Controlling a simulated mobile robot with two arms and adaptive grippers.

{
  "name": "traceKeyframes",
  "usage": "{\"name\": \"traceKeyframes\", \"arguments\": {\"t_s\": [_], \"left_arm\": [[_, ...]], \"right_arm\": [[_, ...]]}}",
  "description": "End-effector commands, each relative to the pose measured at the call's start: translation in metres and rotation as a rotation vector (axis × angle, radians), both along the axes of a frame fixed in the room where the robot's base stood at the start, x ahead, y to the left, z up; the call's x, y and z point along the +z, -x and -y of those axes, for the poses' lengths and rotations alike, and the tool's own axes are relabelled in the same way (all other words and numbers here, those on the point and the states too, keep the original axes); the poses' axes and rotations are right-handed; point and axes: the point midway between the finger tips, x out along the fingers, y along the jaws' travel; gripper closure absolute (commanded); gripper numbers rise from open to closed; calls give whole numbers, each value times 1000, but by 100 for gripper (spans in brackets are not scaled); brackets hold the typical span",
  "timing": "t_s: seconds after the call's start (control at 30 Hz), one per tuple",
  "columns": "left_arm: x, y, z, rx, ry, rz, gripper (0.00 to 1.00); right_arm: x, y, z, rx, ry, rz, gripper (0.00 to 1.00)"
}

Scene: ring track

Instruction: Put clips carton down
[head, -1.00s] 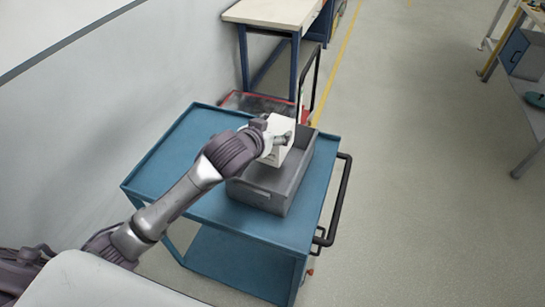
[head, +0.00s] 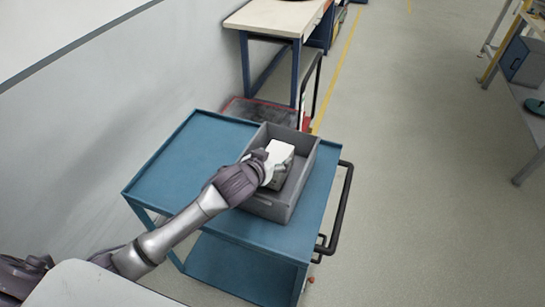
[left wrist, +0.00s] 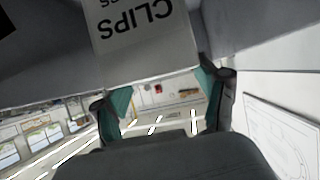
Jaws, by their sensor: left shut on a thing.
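The clips carton (head: 281,153) is a small white box with a grey side in the head view. My left gripper (head: 270,166) is shut on it and holds it tilted within the opening of a grey bin (head: 270,208). Whether the carton touches the bin floor cannot be told. In the left wrist view the carton (left wrist: 145,40) shows dark CLIPS lettering upside down, at the two teal fingertips of the left gripper (left wrist: 162,88). My right gripper is not in view.
The bin stands on the blue trolley (head: 185,160), whose top left side is bare. A black handle (head: 344,205) runs along its right side. A workbench (head: 275,17) stands behind, a wall (head: 90,130) at left, and open floor (head: 420,200) at right.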

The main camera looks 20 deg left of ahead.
Motion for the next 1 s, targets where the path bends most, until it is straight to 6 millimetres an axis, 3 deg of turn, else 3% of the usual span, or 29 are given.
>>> {"name": "traceKeyframes", "arguments": {"t_s": [0.27, 0.3, 0.43, 0.77, 0.93, 1.0], "left_arm": [[-8, 1, 0, 0, 1, -3, 70], [-10, 1, 0, 0, 0, -7, 26], [-12, 2, 0, 0, 1, -11, 4], [-15, 3, 1, -1, 0, -18, 2], [0, 3, 1, -2, -1, -15, 2], [3, 12, 0, -2, 1, -15, 2]], "right_arm": [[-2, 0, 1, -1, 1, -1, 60], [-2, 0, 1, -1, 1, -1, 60], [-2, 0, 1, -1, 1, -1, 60], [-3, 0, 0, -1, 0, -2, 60], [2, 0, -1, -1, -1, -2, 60], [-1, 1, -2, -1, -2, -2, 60]]}}
